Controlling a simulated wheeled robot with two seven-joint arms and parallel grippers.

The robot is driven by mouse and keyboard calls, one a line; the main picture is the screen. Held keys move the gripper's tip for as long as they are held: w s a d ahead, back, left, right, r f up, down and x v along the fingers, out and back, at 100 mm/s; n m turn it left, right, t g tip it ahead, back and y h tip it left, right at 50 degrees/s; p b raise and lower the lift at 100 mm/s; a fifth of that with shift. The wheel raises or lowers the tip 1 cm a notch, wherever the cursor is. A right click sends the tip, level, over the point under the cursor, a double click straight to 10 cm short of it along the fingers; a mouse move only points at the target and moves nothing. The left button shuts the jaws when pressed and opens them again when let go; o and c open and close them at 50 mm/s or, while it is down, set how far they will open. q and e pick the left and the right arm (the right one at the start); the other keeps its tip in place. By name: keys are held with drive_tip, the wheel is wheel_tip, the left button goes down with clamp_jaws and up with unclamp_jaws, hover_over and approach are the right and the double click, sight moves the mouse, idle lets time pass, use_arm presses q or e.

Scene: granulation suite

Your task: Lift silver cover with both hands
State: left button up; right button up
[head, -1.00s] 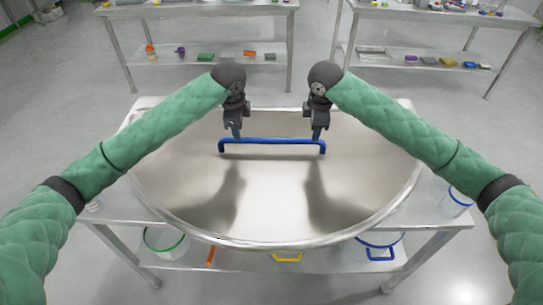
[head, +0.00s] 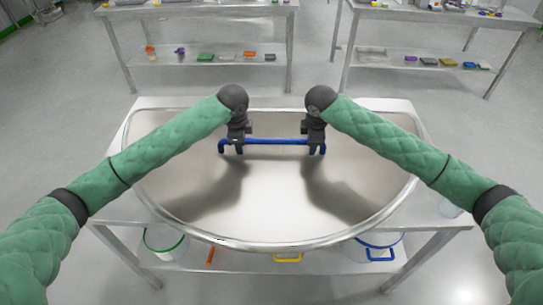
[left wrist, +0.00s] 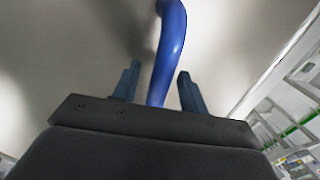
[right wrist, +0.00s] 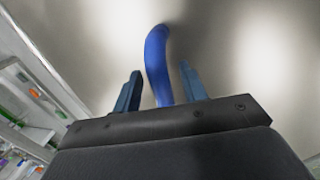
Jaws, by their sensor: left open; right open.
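The silver cover (head: 272,205) is a large round shiny lid lying on the table, with a long blue handle (head: 275,142) across its far part. My left gripper (head: 236,147) is at the left end of the handle, and my right gripper (head: 314,147) is at the right end. In the left wrist view the blue handle (left wrist: 168,50) passes between the open fingers (left wrist: 158,88), with gaps on both sides. In the right wrist view the handle (right wrist: 156,65) likewise runs between the open fingers (right wrist: 160,90). The fingertips are partly hidden in the head view.
The metal table (head: 120,212) under the cover has a lower shelf (head: 230,262) with a green-rimmed bucket (head: 163,240), a blue-rimmed bucket (head: 376,242) and a yellow-handled item (head: 288,257). Two more metal tables with small items stand behind, apart across clear floor.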

use_arm(q)
clamp_jaws()
use_arm(e)
clamp_jaws()
use_arm(q)
drive_tip(key=shift+r, duration=0.1)
idle(1.0)
